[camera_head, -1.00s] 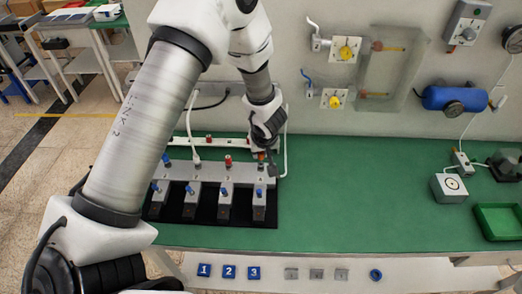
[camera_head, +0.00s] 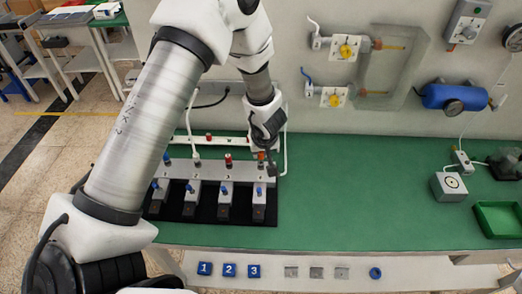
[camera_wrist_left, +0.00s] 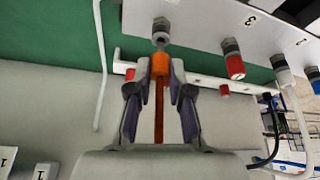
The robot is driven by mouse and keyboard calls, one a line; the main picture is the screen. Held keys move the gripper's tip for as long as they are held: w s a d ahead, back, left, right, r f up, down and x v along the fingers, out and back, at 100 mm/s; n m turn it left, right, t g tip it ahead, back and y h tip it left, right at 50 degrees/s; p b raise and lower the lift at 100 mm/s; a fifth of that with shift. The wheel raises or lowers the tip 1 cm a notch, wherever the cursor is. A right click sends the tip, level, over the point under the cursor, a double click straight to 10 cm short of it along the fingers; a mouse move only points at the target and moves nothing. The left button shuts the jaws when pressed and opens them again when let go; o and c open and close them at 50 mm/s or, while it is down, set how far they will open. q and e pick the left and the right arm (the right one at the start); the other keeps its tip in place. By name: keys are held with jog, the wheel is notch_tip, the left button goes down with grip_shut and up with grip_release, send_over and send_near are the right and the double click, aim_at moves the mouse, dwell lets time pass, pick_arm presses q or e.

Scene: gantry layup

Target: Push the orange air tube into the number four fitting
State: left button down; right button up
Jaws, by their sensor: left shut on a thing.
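The orange air tube (camera_wrist_left: 159,68) is held upright between the fingers of my left gripper (camera_wrist_left: 160,92), with its wider orange end just beyond the fingertips. The metal fitting (camera_wrist_left: 161,38) in line with that end shows an open mouth. Its number is not readable, but it sits beside the one marked 3. The tube end is very near the mouth; I cannot tell if they touch. In the head view my left gripper (camera_head: 268,141) is over the right end of the grey manifold (camera_head: 212,168), with a bit of orange (camera_head: 261,156) below it. My right gripper is not in view.
A red-capped fitting (camera_wrist_left: 234,64) and a white-tubed one (camera_wrist_left: 284,72) stand in the same row. Blue-topped valves (camera_head: 225,190) stand along the manifold's front. A white tube (camera_wrist_left: 99,70) runs beside the gripper.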

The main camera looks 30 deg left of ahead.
pick_arm(q)
jog(key=shift+f+b, duration=0.75)
jog(key=shift+f, duration=0.35)
jog(key=c, duration=1)
grip_release()
jog(key=v, duration=1.2)
jog(key=shift+f, duration=0.1)
